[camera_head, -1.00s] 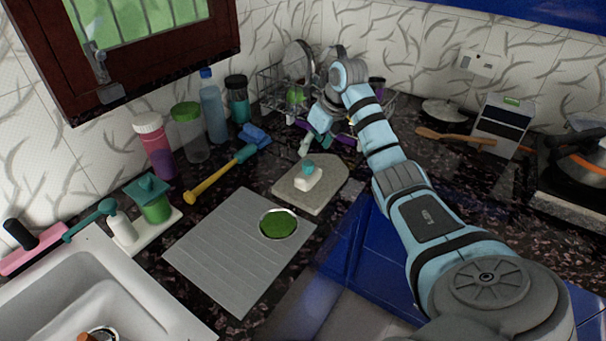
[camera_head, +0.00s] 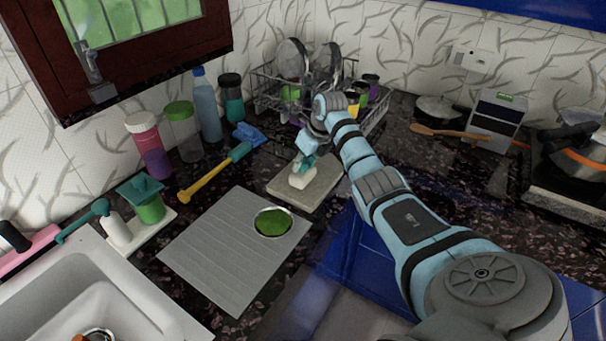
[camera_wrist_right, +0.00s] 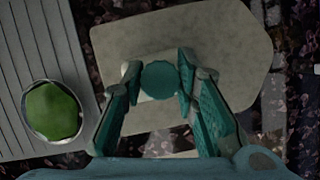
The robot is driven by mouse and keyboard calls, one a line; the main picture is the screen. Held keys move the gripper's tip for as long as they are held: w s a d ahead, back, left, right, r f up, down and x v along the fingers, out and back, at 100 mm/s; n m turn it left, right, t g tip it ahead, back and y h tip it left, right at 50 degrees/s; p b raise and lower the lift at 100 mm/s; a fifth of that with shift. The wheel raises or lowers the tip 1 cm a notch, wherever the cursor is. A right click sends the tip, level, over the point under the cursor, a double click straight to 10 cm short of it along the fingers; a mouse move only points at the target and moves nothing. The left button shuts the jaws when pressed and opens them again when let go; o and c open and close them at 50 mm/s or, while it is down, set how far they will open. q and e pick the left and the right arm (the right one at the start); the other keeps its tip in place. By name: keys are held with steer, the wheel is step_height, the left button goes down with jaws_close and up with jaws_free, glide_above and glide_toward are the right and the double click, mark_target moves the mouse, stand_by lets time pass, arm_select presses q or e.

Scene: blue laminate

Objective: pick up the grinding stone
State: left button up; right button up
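The grinding stone appears to be the small white block (camera_head: 302,180) with a round teal knob. It sits on a flat grey-beige slab (camera_head: 325,187) on the counter. In the right wrist view the teal knob (camera_wrist_right: 160,80) hides much of the block, and the slab (camera_wrist_right: 235,50) lies beneath. My right gripper (camera_head: 303,164) is right over the block. In the wrist view its open fingers (camera_wrist_right: 160,76) stand on both sides of the knob, very close to it; I cannot tell whether they touch it. My left gripper is not in view.
A grey ribbed board (camera_head: 220,255) with a green-filled round dish (camera_head: 273,222) lies left of the slab. A dish rack (camera_head: 265,90) stands behind. Bottles and jars (camera_head: 207,105) line the wall, with a yellow-handled tool (camera_head: 205,180) before them. The sink is at lower left.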

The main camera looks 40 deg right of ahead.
jaws_close()
steer(key=shift+r, duration=0.35)
step_height(320, 180, up, 19)
steer(key=p, duration=0.2)
steer(key=shift+r, duration=0.2)
steer(key=shift+o, duration=0.9)
jaws_free()
steer(key=c, duration=0.4)
